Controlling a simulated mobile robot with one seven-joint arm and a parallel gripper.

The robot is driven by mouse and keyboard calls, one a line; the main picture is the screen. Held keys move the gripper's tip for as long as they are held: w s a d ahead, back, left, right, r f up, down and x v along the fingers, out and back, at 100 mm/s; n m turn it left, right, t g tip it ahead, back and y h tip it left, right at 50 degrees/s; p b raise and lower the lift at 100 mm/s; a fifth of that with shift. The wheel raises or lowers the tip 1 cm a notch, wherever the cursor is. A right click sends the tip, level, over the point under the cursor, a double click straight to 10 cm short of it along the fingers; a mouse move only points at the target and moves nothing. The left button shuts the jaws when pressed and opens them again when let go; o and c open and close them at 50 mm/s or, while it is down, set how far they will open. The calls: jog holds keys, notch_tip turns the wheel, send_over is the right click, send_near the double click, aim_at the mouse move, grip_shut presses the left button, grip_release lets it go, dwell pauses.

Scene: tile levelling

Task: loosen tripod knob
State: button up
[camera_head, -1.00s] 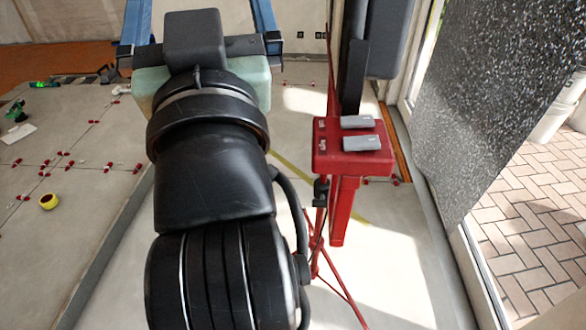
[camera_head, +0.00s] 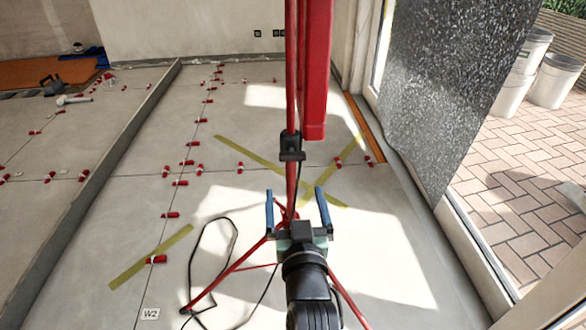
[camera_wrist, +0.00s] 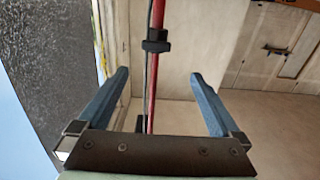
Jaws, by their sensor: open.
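A red tripod stands on the floor with its thin red pole (camera_head: 291,95) upright and its legs (camera_head: 232,268) spread. A black clamp collar, which seems to carry the knob (camera_head: 291,146), sits around the pole. It also shows in the wrist view (camera_wrist: 157,42). My gripper (camera_head: 296,194) has two blue fingers spread wide with nothing held. In the wrist view the pole runs up the gap between the fingertips (camera_wrist: 159,77), and the collar lies beyond them. I cannot tell the exact depth between fingers and pole. The pole's top is out of view.
A thick red post (camera_head: 316,75) hangs close beside the pole. A thin black cable (camera_head: 212,225) loops on the floor at left. Red tile clips (camera_head: 181,183) and yellow tape strips (camera_head: 152,257) mark the floor. A dark speckled panel (camera_head: 450,80) stands at right.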

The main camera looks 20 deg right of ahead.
aim_at(293, 158)
jog(key=b+x, duration=0.2)
jog(key=x, duration=0.1)
jog(key=b+x, duration=0.2)
jog(key=x, duration=0.2)
jog(key=d+f+b+x, duration=0.1)
jog(key=b+x, duration=0.1)
jog(key=x, duration=0.2)
jog(key=shift+w, duration=0.1)
jog(key=shift+w+d+r, duration=0.2)
jog(key=shift+w, duration=0.5)
jog(key=c, duration=1.3)
